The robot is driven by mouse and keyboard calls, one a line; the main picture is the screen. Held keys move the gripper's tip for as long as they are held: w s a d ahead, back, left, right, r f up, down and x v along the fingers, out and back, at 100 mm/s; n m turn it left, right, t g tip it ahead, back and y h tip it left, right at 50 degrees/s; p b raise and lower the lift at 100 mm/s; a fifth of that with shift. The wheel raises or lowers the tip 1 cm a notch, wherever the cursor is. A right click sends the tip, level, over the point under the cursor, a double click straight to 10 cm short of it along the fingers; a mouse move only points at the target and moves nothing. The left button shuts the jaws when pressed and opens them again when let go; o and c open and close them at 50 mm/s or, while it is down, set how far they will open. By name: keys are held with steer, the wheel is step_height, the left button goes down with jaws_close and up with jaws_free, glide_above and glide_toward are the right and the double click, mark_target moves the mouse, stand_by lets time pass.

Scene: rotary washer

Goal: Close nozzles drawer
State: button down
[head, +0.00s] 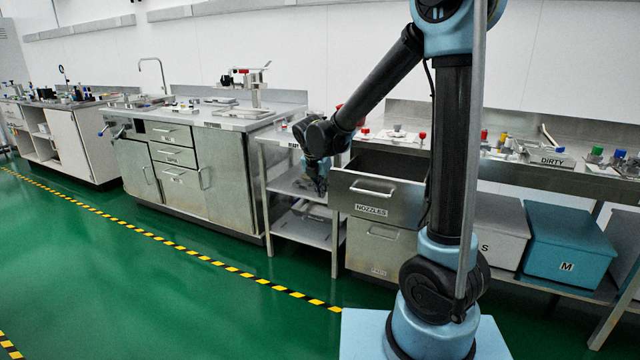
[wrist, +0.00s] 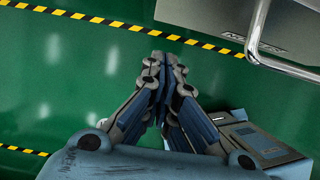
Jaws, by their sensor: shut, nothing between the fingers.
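The nozzles drawer (head: 376,199) is a grey metal drawer with a bar handle and the label NOZZLES. It stands pulled out from under the worktop, and its open inside shows behind the front. My gripper (head: 320,190) hangs just left of the drawer front in the head view, pointing down. In the wrist view my gripper (wrist: 165,58) is shut, with its fingertips together and nothing between them. A metal bar handle (wrist: 262,50) on a grey front shows at the upper right of the wrist view, apart from the fingers.
Below is a shut drawer (head: 380,246). A metal shelf rack (head: 305,228) stands left of it. A grey box (head: 500,230) and a blue box marked M (head: 570,240) sit to the right. Green floor (head: 200,300) in front is clear, with a striped line.

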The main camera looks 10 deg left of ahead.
mark_target(329, 192)
steer(key=shift+w+d+f, duration=0.35)
steer(key=shift+w+f, duration=0.35)
steer(key=shift+w, duration=0.2)
steer(key=shift+w+d+f, duration=0.3)
steer(key=shift+w+f, duration=0.4)
steer(key=shift+w, duration=0.15)
steer(key=shift+w+d+f, duration=0.35)
steer(key=shift+w+f, duration=0.35)
steer(key=shift+w, duration=0.2)
